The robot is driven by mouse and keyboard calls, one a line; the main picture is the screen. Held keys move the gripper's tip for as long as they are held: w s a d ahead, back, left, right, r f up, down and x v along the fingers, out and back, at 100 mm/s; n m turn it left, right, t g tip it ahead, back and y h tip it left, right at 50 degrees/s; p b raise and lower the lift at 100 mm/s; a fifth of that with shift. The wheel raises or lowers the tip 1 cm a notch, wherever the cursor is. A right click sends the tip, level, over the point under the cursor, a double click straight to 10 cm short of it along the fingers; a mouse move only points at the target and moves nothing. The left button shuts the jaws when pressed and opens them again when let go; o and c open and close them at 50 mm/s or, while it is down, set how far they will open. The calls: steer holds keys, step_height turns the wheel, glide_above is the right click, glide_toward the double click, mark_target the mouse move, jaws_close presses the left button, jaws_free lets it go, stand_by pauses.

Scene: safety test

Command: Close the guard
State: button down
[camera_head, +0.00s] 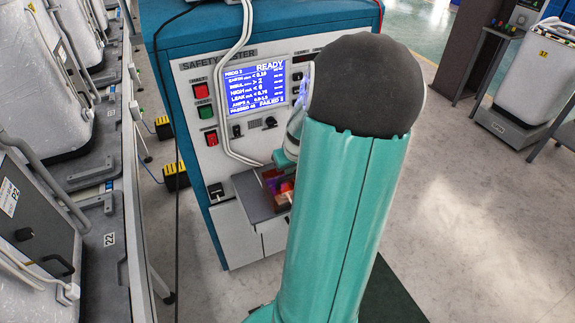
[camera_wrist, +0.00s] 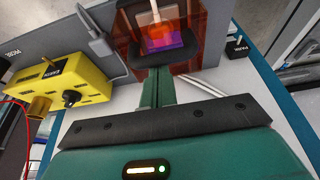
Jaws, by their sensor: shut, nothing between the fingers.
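The guard looks to be the orange-brown see-through cover (camera_wrist: 202,24) at the top of the wrist view. A bright orange and purple patch shows in its middle. In the head view a small reddish part of it (camera_head: 286,187) shows above the grey shelf of the tester, mostly hidden by my arm. I cannot tell how far open the guard is. My gripper (camera_wrist: 152,52) is shut and empty. Its dark tips overlap the lower edge of the guard in the wrist view; I cannot tell whether they touch it.
The teal safety tester (camera_head: 196,45) has a blue screen (camera_head: 258,86) reading READY. A yellow box (camera_wrist: 75,84) with a black knob is left of my gripper. A grey plug with a cable (camera_wrist: 97,38) is near the guard. Open floor (camera_head: 480,210) lies to the right.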

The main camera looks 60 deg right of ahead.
steer(key=shift+s+a, duration=0.1)
steer(key=shift+s, duration=0.1)
steer(key=shift+s+r, duration=0.1)
steer(key=shift+r, duration=0.15)
steer(key=v, duration=1.3)
steer(key=shift+r, duration=0.15)
